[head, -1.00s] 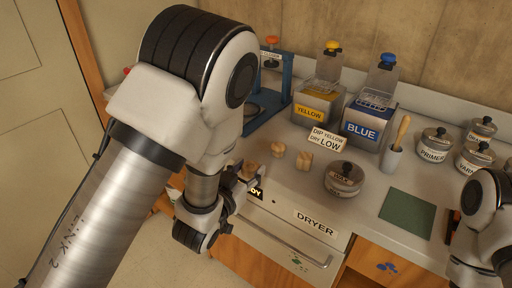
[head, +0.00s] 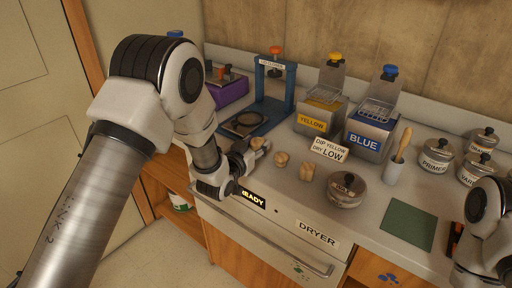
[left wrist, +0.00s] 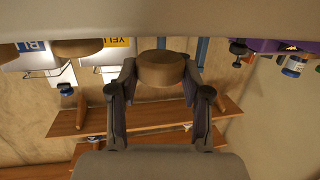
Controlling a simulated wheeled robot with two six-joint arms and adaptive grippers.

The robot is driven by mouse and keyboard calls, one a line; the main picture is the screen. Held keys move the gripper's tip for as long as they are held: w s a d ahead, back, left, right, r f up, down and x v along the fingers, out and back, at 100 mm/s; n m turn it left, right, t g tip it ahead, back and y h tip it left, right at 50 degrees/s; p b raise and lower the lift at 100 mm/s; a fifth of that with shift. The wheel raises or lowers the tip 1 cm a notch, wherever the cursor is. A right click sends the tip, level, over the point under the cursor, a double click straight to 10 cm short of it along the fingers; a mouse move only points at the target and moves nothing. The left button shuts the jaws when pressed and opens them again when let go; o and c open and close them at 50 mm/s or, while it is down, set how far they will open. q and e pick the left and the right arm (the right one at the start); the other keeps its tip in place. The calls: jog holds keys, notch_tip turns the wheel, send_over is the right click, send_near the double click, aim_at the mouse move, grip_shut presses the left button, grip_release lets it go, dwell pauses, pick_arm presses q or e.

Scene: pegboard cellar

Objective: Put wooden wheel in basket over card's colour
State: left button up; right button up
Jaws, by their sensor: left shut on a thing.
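My left gripper (head: 250,152) is shut on a wooden wheel (head: 258,143) at the front left of the counter. In the left wrist view the wheel (left wrist: 161,72) sits between both fingers. Two more wooden wheels, a left one (head: 281,159) and a right one (head: 307,172), stand on the counter to its right. The card (head: 330,149) reads "DIP YELLOW DRY LOW". My right gripper is out of view.
A blue stand (head: 273,98) with an orange knob and a purple box (head: 229,90) are at the back left. A lidded tin (head: 346,191), a cup with a brush (head: 394,172), a green mat (head: 407,223) and several labelled jars are to the right. The dryer drawer (head: 270,235) is below the counter's front.

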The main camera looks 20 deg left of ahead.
aim_at(256, 149)
pick_arm(q)
jog(key=shift+w+a+f+p, duration=0.1)
jog(key=shift+w+f+p, duration=0.15)
jog(key=shift+w+f, duration=0.35)
jog(key=shift+w+a+f+p, duration=0.1)
jog(key=shift+w+f+p, duration=0.2)
jog(key=shift+f, duration=0.35)
jog(key=shift+w+f, duration=0.15)
jog(key=shift+f, duration=0.3)
jog(key=shift+f+b, duration=0.15)
jog(key=shift+b, duration=0.25)
jog(key=o, duration=0.9)
jog(key=shift+c, duration=0.2)
